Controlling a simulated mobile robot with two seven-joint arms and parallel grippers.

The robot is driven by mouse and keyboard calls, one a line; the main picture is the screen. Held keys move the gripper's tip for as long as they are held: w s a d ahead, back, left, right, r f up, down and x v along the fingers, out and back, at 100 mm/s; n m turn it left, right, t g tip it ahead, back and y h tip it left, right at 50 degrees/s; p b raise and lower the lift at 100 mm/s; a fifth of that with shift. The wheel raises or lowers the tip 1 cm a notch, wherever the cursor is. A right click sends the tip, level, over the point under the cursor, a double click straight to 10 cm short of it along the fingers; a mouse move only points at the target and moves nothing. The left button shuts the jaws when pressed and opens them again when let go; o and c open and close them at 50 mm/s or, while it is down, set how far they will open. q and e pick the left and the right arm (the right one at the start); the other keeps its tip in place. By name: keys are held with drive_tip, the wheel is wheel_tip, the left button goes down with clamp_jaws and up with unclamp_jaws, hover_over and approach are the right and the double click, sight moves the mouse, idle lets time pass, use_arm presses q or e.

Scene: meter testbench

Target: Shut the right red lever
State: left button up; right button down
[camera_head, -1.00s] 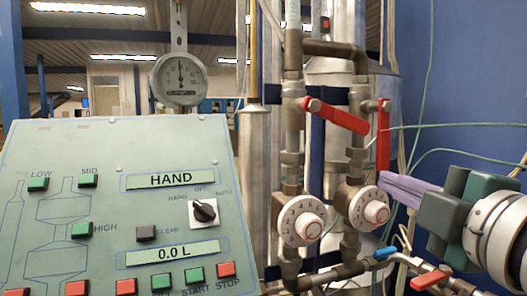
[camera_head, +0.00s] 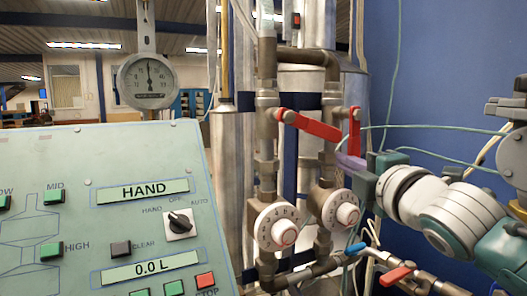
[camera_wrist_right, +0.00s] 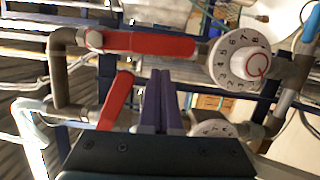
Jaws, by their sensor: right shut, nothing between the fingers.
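The right red lever (camera_head: 354,130) hangs nearly straight down from its valve on the right pipe. In the right wrist view it is the upper lever (camera_wrist_right: 150,43), lying along its pipe. The left red lever (camera_head: 312,124) slants right and slightly down across the gap between the pipes; it is the lower lever in the wrist view (camera_wrist_right: 116,100). My right gripper (camera_head: 346,160), with purple fingers, is shut and empty by the right lever's lower end. Its fingers also show in the wrist view (camera_wrist_right: 160,95). I cannot tell whether they touch the lever. My left gripper is out of view.
White numbered dials sit below the levers, the left one (camera_head: 276,227) and the right one (camera_head: 341,210). A blue-handled valve (camera_head: 355,248) and a red-handled valve (camera_head: 397,276) are lower down. Thin green cables cross near my right arm. A control panel (camera_head: 100,220) fills the left.

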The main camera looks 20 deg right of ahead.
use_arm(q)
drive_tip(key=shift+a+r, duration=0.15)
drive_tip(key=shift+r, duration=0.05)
use_arm(e)
drive_tip(key=shift+d, duration=0.5)
